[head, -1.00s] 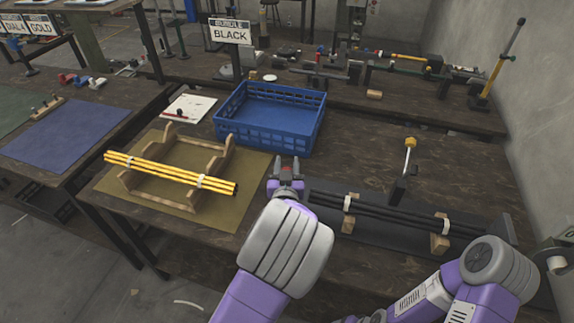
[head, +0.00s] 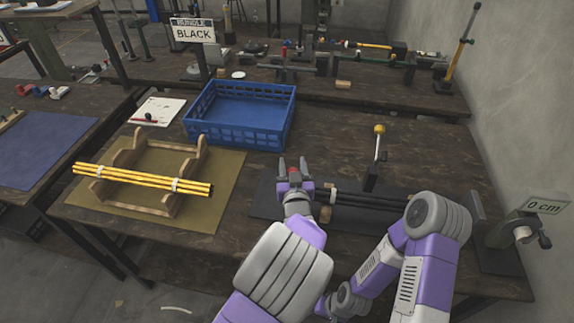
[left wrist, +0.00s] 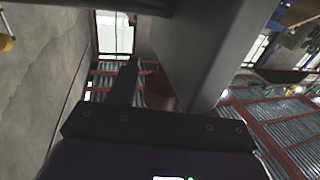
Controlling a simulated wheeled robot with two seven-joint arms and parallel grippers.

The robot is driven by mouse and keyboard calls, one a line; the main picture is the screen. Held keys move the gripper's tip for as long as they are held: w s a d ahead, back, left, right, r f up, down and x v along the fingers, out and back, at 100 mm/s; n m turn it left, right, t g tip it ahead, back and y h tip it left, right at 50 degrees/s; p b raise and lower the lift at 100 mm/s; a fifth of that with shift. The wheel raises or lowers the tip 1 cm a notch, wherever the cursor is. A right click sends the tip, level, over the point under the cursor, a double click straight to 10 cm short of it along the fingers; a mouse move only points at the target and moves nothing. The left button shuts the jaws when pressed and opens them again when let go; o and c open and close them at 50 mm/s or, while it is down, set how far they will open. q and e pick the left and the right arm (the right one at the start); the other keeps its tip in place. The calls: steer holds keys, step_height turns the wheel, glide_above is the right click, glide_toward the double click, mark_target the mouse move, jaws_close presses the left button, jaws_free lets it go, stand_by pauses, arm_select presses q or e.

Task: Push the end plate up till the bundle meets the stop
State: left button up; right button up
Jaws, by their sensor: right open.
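The bundle of black rods (head: 365,199) lies in a dark tray (head: 264,207) on the table. A wooden support (head: 325,213) shows near its left end; my right arm hides its right part. A thin grey upright plate (head: 478,206) stands past that arm; I cannot tell whether it is the end plate or the stop. My left gripper (head: 293,168) is above the tray's left end, fingers apart, with something red between them. The left wrist view shows dark fingers apart and a dark red shape. My right gripper (head: 323,306) is low, mostly hidden behind my left forearm.
A yellow-knobbed lever (head: 379,149) stands behind the bundle. A crank device with a "0 cm" sign (head: 546,206) is at right. A blue crate (head: 242,137) and a wooden cradle (head: 125,158) holding yellow rods (head: 140,179) are at left.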

arm_select(q)
steer(key=shift+o, duration=0.8)
steer(key=shift+a, duration=0.15)
steer(key=s+p, duration=0.1)
steer(key=s, duration=0.6)
steer(key=shift+s+d, duration=0.25)
steer(key=shift+s, duration=0.05)
